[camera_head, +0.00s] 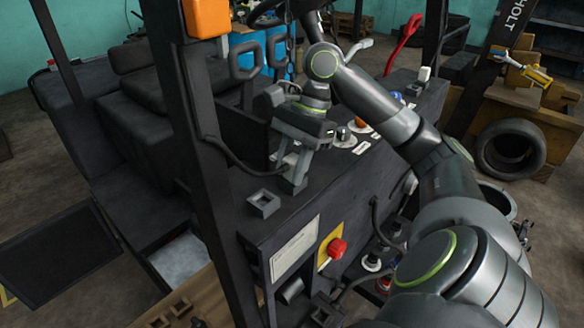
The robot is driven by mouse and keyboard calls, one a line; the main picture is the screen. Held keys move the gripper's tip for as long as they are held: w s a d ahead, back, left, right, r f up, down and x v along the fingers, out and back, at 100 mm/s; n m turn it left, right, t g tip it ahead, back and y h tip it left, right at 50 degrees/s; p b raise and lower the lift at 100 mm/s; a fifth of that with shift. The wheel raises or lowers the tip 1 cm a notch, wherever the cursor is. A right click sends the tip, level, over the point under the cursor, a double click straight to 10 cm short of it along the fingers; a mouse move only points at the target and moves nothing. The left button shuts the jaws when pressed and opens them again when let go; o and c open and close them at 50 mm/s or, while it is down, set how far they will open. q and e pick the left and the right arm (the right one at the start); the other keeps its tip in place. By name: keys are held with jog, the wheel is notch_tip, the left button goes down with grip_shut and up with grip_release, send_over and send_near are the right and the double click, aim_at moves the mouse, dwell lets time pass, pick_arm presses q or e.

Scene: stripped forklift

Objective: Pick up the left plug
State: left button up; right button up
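My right gripper (288,172) is over the top of the forklift's dark side panel, with its fingers pointing down. A thin black cable (232,158) runs from the dark post and ends at or behind these fingers. A plug on its end is not clearly visible, and I cannot tell whether the fingers hold it. A black square socket-like block (264,203) sits on the panel just below and left of the fingers. Another black connector (325,311) with a cable is low on the front of the panel. My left gripper is not in view.
The dark upright post (200,150) stands left of the gripper. A red knob on a yellow plate (333,248) is on the panel's front. Several knobs (345,135) sit behind the gripper. A black seat (150,90) is at left, and a tyre (511,150) at right.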

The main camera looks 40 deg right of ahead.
jog(key=shift+w+d+f, duration=0.1)
jog(key=shift+d, duration=0.05)
grip_shut()
